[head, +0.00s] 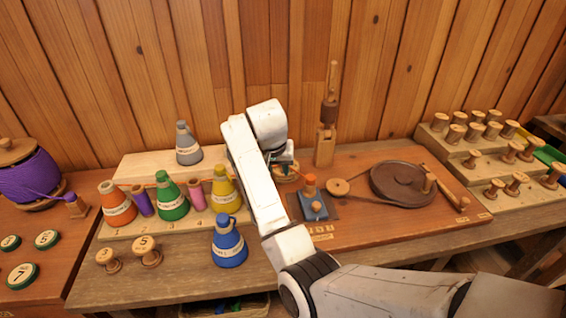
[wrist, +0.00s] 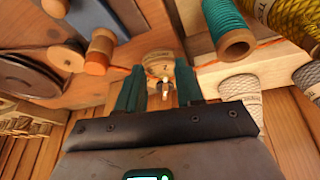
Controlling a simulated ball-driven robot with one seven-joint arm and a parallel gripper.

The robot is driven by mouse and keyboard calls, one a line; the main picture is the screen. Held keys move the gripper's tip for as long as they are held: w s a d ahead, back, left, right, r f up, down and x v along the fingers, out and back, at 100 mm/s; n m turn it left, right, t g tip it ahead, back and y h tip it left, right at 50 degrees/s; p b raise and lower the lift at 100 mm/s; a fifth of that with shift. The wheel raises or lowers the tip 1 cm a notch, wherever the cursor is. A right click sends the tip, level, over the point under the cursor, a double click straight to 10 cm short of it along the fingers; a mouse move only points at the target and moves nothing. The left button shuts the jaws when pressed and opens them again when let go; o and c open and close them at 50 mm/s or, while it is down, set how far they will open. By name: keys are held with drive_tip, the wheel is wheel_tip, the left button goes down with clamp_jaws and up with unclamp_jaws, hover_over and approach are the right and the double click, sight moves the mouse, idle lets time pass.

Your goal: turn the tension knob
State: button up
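The tension knob is a small pale wooden dial (wrist: 160,66) with dark markings, including a 2, and a light pointer in the wrist view. In the head view it shows only partly, as a round wooden piece (head: 288,177) beneath my gripper. My gripper (wrist: 158,90) has two teal fingers standing apart, one on each side of the dial's near part. I cannot tell whether they touch it. In the head view my gripper (head: 283,160) is mostly hidden by my white arm.
Right of the knob stand an orange-topped blue block (head: 312,198) and a dark belt wheel (head: 402,183). A wooden post (head: 326,145) rises behind. Yellow (head: 225,190) and blue (head: 229,243) thread cones stand close on the left. A stepped spool rack (head: 470,150) is far right.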

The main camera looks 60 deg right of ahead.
drive_tip(key=w+d+r+m+b, duration=0.2)
drive_tip(key=w+d+r, duration=0.1)
drive_tip(key=d+r, duration=0.35)
drive_tip(key=x, duration=1)
drive_tip(key=shift+w+a+f, duration=0.2)
drive_tip(key=shift+a, duration=0.1)
drive_tip(key=shift+c, duration=0.5)
clamp_jaws()
